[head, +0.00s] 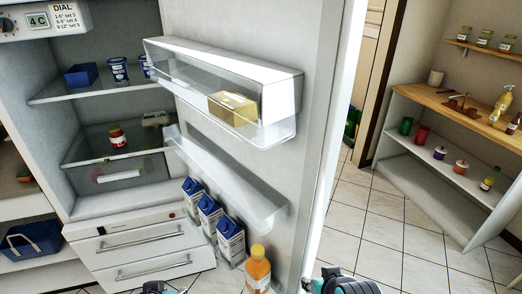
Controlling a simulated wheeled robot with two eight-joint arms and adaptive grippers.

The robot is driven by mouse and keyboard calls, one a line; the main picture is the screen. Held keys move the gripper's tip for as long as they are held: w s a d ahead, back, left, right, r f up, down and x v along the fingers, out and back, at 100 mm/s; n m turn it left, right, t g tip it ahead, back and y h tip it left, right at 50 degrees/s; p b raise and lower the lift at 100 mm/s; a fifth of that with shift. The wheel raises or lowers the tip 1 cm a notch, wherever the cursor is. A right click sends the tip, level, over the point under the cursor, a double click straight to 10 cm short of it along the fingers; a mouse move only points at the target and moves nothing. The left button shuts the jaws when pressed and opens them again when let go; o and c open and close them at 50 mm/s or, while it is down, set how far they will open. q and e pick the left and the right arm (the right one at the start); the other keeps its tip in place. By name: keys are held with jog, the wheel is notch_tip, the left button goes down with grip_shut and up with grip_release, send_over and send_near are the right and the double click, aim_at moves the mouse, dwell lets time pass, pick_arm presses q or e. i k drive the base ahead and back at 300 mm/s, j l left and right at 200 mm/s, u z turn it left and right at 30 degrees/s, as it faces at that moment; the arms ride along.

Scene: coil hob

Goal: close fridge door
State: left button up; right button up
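The fridge door (318,120) stands wide open in the middle of the head view, its inner side with racks facing left. The fridge body (110,205) is at the left, its shelves and drawers exposed. My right gripper (340,283) shows at the bottom edge, just right of the door's lower part in the picture; whether it touches the door I cannot tell. My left gripper (163,289) is barely in view at the bottom edge, below the drawers. The fingers of both are mostly cut off, so their opening is not clear.
Door racks hold a yellow box (233,108), several blue-and-white cartons (210,213) and an orange bottle (258,270). A blue box (81,75) and a red jar (117,136) sit on the fridge shelves. Tiled floor (385,230) is clear right of the door, up to a wooden-topped shelf unit (455,112).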

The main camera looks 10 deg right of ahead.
aim_at(275, 176)
jog(key=l+u, duration=0.3)
jog(key=l, duration=0.2)
jog(key=l+u, duration=0.3)
jog(key=l, duration=0.2)
jog(key=l+u, duration=0.3)
jog(key=l, duration=0.2)
jog(key=k+l+u, duration=0.3)
jog(key=l, duration=0.15)
jog(key=i+l+u, duration=0.1)
jog(key=l, duration=0.25)
jog(key=i+l+u, duration=0.15)
jog(key=l, duration=0.2)
